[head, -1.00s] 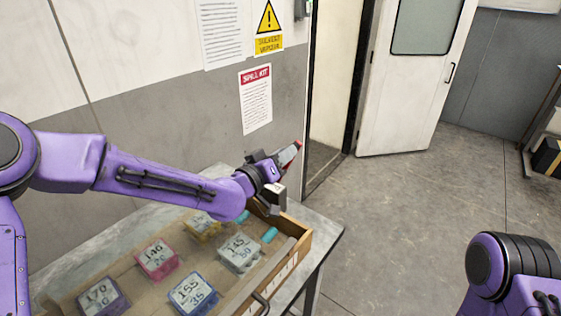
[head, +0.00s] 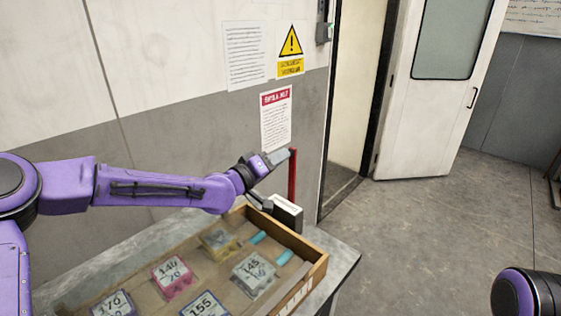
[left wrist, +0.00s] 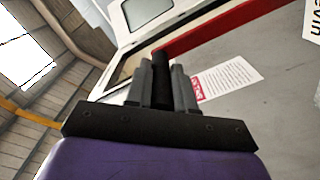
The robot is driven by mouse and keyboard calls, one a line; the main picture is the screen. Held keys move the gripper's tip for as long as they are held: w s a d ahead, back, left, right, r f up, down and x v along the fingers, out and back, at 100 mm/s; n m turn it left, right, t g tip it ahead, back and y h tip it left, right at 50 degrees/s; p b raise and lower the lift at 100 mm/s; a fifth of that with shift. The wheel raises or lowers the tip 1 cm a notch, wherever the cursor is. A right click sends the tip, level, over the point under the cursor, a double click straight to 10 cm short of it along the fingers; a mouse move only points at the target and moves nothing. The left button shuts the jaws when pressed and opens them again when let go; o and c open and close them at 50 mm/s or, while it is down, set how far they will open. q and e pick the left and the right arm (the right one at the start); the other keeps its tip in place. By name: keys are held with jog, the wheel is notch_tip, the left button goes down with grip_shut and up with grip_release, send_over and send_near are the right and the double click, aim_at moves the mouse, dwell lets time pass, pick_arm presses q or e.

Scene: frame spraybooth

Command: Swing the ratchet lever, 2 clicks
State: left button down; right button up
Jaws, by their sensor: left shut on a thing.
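The ratchet lever (head: 292,178) is a red bar that stands nearly upright in the head view, beyond the back right corner of the wooden tray. It also shows as a red bar in the left wrist view (left wrist: 205,31). A pale box (head: 288,212) with a dark side sits near its foot. My left gripper (head: 282,156) is at the lever's top end. In the left wrist view, its fingers (left wrist: 164,82) are shut on the lever's dark grip (left wrist: 160,68). My right gripper is out of view.
The wooden tray (head: 305,282) holds several labelled coloured boxes and teal cylinders. It sits on a grey bench (head: 340,256) against the wall. The doorway (head: 350,100) and open floor (head: 430,230) are to the right.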

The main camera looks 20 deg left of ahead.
pick_arm(q)
jog(key=shift+a+f, duration=0.1)
jog(key=shift+f, duration=0.1)
jog(key=c, duration=1)
grip_release()
jog(key=shift+o, duration=0.2)
jog(key=shift+w+a, duration=0.1)
jog(key=shift+a, duration=0.05)
jog(key=shift+s, duration=0.25)
jog(key=b+v, duration=0.2)
jog(key=v, duration=0.8)
jog(key=shift+a, duration=0.1)
